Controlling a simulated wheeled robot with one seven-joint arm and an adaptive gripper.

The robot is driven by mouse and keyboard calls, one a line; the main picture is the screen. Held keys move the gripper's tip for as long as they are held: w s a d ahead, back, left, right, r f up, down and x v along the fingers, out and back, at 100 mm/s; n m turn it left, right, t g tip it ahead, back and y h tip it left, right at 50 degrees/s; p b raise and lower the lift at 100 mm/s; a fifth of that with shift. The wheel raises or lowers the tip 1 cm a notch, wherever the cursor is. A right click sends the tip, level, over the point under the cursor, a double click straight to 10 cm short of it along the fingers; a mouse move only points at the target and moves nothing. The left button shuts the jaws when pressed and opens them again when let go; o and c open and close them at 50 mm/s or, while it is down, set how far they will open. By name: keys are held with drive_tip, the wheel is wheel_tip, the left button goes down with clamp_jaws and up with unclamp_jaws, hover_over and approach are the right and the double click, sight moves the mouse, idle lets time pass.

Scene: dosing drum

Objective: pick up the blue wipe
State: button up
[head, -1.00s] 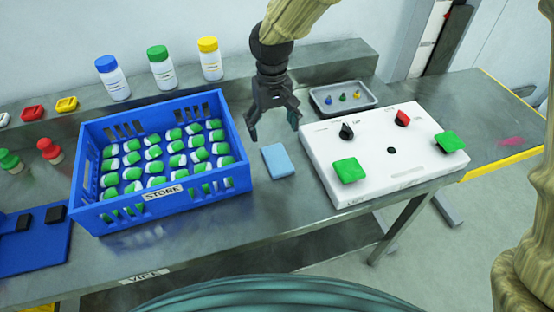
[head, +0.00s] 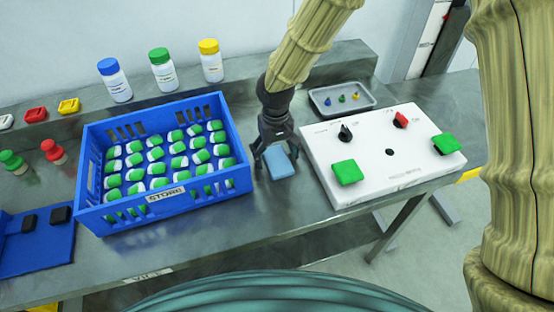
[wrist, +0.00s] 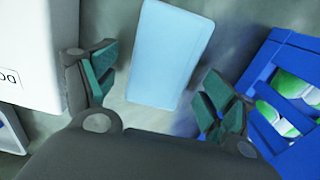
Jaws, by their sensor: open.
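The blue wipe (head: 280,163) is a light blue flat block lying on the steel bench between the blue crate and the white control box. My gripper (head: 277,168) is open above it, with its fingers to either side of the wipe in the head view. In the wrist view the wipe (wrist: 168,54) lies ahead of and partly between the open fingertips of my gripper (wrist: 158,90). Nothing is held. I cannot tell the exact height of the fingertips above the bench.
A blue crate (head: 164,199) of green-and-white bottles stands close on the left. A white control box (head: 385,180) with green buttons stands close on the right. A grey tray (head: 342,110) with small coloured pieces lies behind. Bench in front of the wipe is clear.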

sight(276, 157)
drive_tip(key=shift+c, duration=0.2)
drive_tip(key=c, duration=0.8)
drive_tip(key=shift+r, duration=0.1)
drive_tip(key=shift+c, duration=0.2)
drive_tip(key=shift+r+b, duration=0.3)
drive_tip(key=shift+r, duration=0.4)
drive_tip(key=shift+r+b, duration=0.35)
drive_tip(key=shift+r, duration=0.6)
drive_tip(key=s+d+b, duration=0.1)
drive_tip(key=s, duration=0.4)
drive_tip(key=s+d+r+b, duration=0.1)
drive_tip(key=s, duration=0.4)
drive_tip(key=s+d+b, duration=0.1)
drive_tip(key=s, duration=0.4)
drive_tip(key=shift+s+r, duration=0.2)
drive_tip(key=shift+s, duration=0.15)
